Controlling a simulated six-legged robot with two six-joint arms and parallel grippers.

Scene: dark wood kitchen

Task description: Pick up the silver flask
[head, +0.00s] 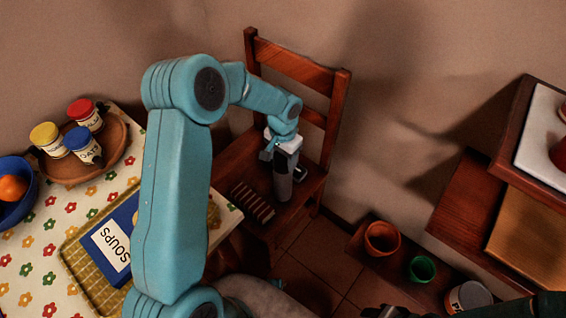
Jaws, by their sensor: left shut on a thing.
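The silver flask (282,186) stands upright over the wooden chair's seat (236,165). I cannot tell whether its base touches the seat. My left gripper (283,153) comes down from above and is shut on the flask's upper part, hiding its top. My right arm shows dark along the bottom right edge. Its gripper (384,312) is mostly cut off and in shadow, so its jaws cannot be made out.
A striped item (252,203) lies on the seat beside the flask. The chair back (300,65) rises behind. A flowered table with jars (83,144), a blue bowl (18,205) and a soups book (112,246) is at left. Pots (382,238) stand on a low ledge at right.

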